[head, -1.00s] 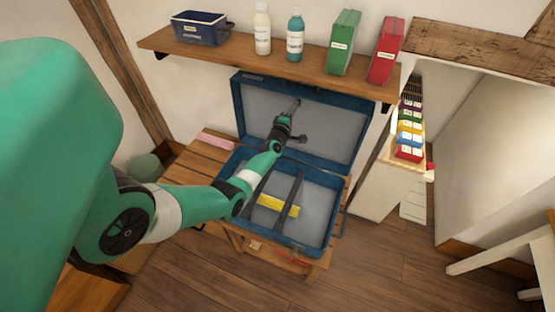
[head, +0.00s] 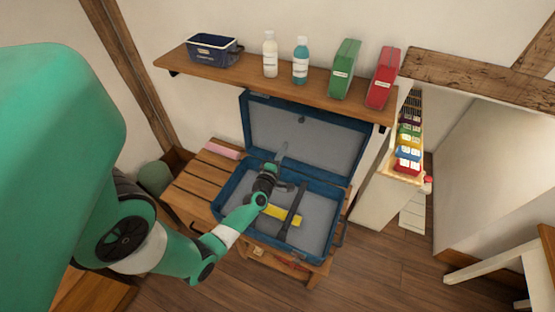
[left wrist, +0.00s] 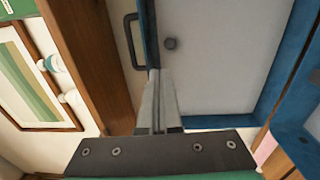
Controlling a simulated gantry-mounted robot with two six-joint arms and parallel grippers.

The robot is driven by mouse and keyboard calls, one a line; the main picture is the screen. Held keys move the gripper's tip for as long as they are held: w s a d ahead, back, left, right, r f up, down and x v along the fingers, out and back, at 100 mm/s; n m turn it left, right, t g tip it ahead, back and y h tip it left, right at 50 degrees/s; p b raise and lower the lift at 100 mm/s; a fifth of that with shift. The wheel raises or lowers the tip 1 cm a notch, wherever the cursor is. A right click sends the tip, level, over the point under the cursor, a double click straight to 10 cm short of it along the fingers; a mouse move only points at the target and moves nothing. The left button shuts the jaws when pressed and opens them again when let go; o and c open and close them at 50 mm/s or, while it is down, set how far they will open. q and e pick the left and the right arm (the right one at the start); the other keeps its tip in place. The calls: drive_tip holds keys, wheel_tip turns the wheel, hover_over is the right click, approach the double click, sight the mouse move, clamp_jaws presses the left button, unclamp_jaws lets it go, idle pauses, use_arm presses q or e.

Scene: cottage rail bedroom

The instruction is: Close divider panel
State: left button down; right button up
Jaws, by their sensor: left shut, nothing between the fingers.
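A blue suitcase (head: 335,243) lies open on a slatted wooden stand, its lid (head: 362,132) raised against the wall. A grey panel (head: 325,130) with a small dark knob (head: 301,119) fills the lid; I take it as the divider panel. My left gripper (head: 283,150) is shut and empty, pointing up in front of the panel, below and left of the knob. In the left wrist view, the shut fingers (left wrist: 158,90) are near the blue lid edge, with the knob (left wrist: 170,43) beyond them. I cannot tell whether they touch anything. My right gripper is out of view.
A wooden shelf (head: 275,83) overhangs the lid, carrying a blue bin, bottles and two boxes. The suitcase base holds a yellow item (head: 285,214) beneath a dark strap (head: 292,208). A pink item (head: 222,149) lies on the stand's slats (head: 192,190). A white table stands at right.

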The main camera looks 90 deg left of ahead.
use_arm(q)
drive_tip(key=v, duration=0.8)
drive_tip(key=shift+r+p, duration=0.35)
drive_tip(key=shift+p, duration=0.1)
drive_tip(key=shift+d, duration=0.1)
